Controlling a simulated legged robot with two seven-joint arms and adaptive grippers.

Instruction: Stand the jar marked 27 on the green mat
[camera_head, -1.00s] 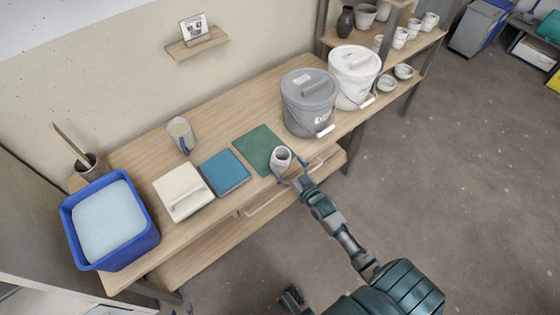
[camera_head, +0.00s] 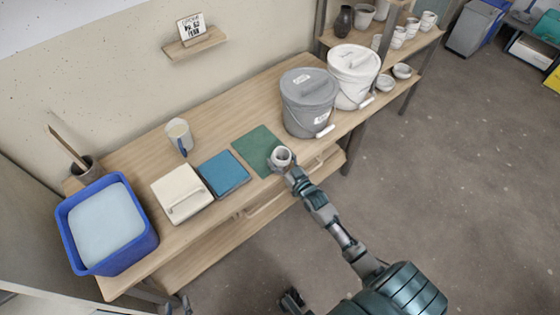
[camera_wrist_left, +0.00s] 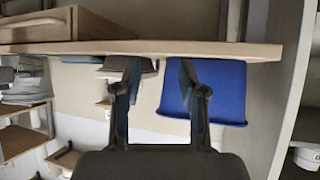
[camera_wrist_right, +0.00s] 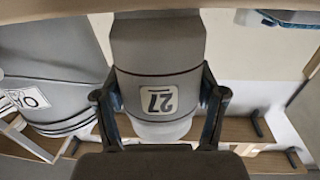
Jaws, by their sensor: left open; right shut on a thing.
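The jar marked 27 (camera_head: 282,155) is a pale grey, open-topped jar at the table's front edge. It overlaps the right front corner of the green mat (camera_head: 256,146) in the head view; whether its base touches the mat is hidden. My right gripper (camera_head: 282,166) is shut on the jar from the front. In the right wrist view, which is upside down, its fingers (camera_wrist_right: 159,100) flank the jar's 27 label (camera_wrist_right: 159,99). My left gripper (camera_head: 178,305) is low at the front, away from the mat. The left wrist view shows its fingers (camera_wrist_left: 158,80) open and empty.
A grey lidded bucket (camera_head: 308,100) and a white one (camera_head: 353,75) stand right of the mat. A blue tile (camera_head: 223,174), a cream slab (camera_head: 181,192), a mug (camera_head: 179,135) and a blue tub (camera_head: 147,238) lie to the left.

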